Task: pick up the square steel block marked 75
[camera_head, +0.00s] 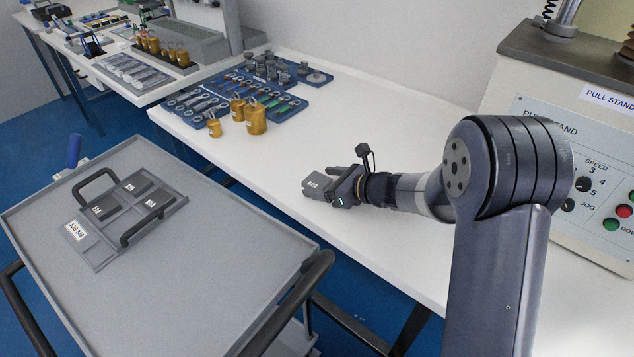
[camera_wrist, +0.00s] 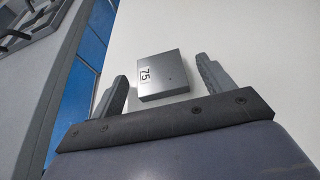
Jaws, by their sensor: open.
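The square steel block marked 75 (camera_wrist: 165,80) lies on the white table, with its label on the left part of its top in the wrist view. It also shows in the head view (camera_head: 315,182) at my gripper's tip, partly hidden. My gripper (camera_head: 321,180) is low over the table and open. In the wrist view, its two fingers (camera_wrist: 161,70) stand on either side of the block, with a narrow visible gap on each side. Whether the fingertips are at the block's height is hard to tell.
A grey cart (camera_head: 175,290) carries a tray (camera_head: 105,262) with several dark blocks. Brass weights (camera_head: 256,118) and blue tool trays (camera_head: 296,103) stand farther back on the table. The pull stand (camera_head: 590,170) is at right. Table around the block is clear.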

